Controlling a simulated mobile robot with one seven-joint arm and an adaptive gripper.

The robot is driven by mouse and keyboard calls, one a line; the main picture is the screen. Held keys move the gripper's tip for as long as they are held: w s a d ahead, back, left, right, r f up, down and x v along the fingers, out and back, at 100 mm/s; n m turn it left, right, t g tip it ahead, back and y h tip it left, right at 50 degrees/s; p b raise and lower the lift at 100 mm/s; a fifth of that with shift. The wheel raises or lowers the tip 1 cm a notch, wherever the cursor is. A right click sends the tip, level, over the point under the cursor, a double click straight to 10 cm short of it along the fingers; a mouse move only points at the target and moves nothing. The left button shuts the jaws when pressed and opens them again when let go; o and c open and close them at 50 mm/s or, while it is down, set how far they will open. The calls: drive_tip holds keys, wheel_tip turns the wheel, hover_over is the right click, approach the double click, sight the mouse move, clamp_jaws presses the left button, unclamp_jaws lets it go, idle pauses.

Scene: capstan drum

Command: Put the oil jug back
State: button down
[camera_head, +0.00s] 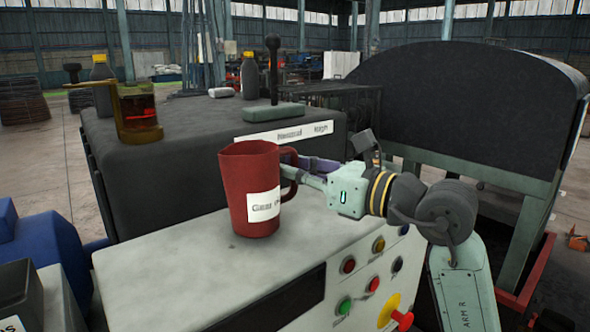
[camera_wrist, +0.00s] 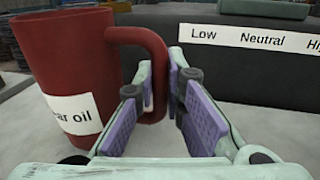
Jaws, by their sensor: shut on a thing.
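The oil jug (camera_head: 250,175) is a dark red jug with a handle on its right and a white label. In the head view it is upright on or just above the pale top of the control console (camera_head: 180,275); I cannot tell if it touches. In the wrist view the jug (camera_wrist: 75,60) fills the left side, and its label reads "ar oil". My gripper (camera_head: 297,170) reaches in from the right and is shut on the jug's handle. In the wrist view the purple-padded fingers (camera_wrist: 162,95) stand on either side of the handle.
Behind is a dark housing (camera_head: 160,190) with a lever (camera_head: 273,70) and a gear label (camera_head: 290,132). A brass cup-like holder with a red glass (camera_head: 138,110) and dark bottles (camera_head: 250,75) stand on it. Coloured buttons (camera_head: 345,306) line the console front. A big dark guard (camera_head: 480,90) stands right.

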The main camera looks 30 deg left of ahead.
drive_tip(key=shift+f, duration=0.35)
drive_tip(key=shift+f+b, duration=0.3)
drive_tip(key=c, duration=1.7)
unclamp_jaws()
drive_tip(key=shift+r, duration=0.1)
drive_tip(key=shift+r+p, duration=0.25)
drive_tip(key=shift+p, duration=0.15)
drive_tip(key=d+b, duration=0.1)
drive_tip(key=d, duration=0.2)
drive_tip(key=d+b, duration=0.2)
drive_tip(key=d, duration=0.2)
drive_tip(key=s+d+b, duration=0.1)
drive_tip(key=d, duration=0.2)
drive_tip(key=shift+d+f, duration=0.15)
drive_tip(key=shift+d, duration=0.15)
drive_tip(key=shift+s+d+b, duration=0.1)
drive_tip(key=shift+d+b, duration=0.2)
drive_tip(key=shift+d, duration=0.4)
